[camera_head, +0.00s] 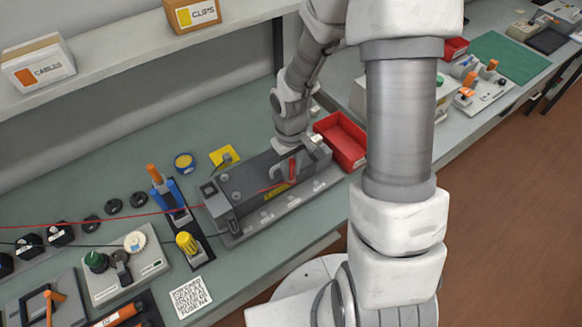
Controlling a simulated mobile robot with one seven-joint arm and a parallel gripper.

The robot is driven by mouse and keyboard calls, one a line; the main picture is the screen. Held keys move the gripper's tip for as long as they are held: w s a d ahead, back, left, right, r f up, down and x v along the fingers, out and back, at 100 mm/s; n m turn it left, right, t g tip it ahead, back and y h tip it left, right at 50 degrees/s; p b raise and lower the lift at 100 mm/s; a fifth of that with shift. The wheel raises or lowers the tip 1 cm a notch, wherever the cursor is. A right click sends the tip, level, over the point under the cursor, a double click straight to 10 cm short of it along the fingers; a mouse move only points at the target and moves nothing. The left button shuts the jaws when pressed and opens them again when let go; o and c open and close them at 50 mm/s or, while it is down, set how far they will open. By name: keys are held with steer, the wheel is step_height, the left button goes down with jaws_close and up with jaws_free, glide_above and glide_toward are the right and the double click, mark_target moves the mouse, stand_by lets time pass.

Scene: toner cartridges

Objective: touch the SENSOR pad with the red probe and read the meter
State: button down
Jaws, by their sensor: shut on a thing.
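My gripper (296,162) is at the right part of a long dark grey cartridge-like unit (238,184) on the bench. It is shut on the red probe (292,172), which stands roughly upright above the unit's top. A thin red lead runs from the probe area to the left edge of the view. I cannot tell whether the probe tip touches the unit. The unit has a yellow label (276,191) on its front side and pale marks along its base. No pad can be read as SENSOR at this size. I cannot make out a meter display.
A red bin (341,141) stands just right of the unit. A stand with blue and orange handles (168,194) and a yellow-capped item (187,243) are to its left. A printed card (191,297) lies at the front. A shelf with boxes (38,62) runs above.

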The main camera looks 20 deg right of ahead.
mark_target(291, 185)
steer(key=shift+f+b, duration=2.3)
steer(key=shift+f, duration=0.55)
steer(key=shift+f+b, duration=0.65)
steer(key=shift+r, duration=0.1)
step_height(291, 185, up, 7)
steer(key=p, duration=0.5)
steer(key=shift+p, duration=0.35)
